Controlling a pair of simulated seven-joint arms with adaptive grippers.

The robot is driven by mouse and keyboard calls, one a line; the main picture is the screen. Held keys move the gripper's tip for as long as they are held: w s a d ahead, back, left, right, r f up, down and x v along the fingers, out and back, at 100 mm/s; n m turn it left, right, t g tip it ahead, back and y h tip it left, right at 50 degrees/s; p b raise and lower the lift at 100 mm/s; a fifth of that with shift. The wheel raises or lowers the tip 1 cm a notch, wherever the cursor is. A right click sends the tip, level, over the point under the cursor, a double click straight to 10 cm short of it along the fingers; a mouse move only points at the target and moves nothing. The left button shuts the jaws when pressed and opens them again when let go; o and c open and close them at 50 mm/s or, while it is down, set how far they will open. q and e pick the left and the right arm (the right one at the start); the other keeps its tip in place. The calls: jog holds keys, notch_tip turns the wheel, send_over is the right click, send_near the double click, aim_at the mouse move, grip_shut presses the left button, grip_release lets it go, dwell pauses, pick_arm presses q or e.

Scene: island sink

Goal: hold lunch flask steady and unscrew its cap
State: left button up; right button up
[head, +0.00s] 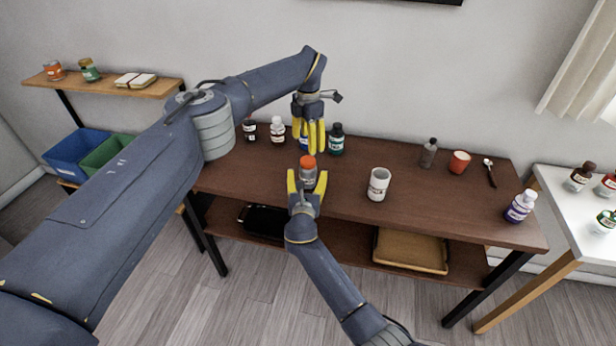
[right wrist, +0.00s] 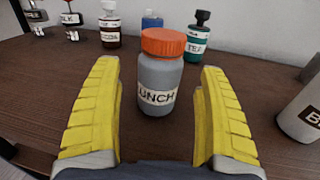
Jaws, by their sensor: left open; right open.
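The lunch flask is a grey jar (right wrist: 158,88) with an orange-red cap (right wrist: 163,41) and a label reading LUNCH. It stands upright on the dark brown table; its cap (head: 307,161) also shows in the head view. My right gripper (head: 306,181) is open in front of the flask. In the right wrist view its yellow fingers (right wrist: 160,95) stand on either side of the flask with gaps. My left gripper (head: 309,150) points down above and behind the flask, at the back of the table. Its yellow fingers are open and empty, and partly cover a blue bottle.
A teal bottle (head: 337,140) stands close to the right of the left gripper, with white and dark bottles to its left. A white mug-like container (head: 378,184) stands right of the flask. Farther right are a grey bottle (head: 429,153), red cup (head: 459,162) and purple bottle (head: 520,206).

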jog(key=shift+w+d, duration=0.15)
jog(key=shift+w, duration=1.9)
grip_shut()
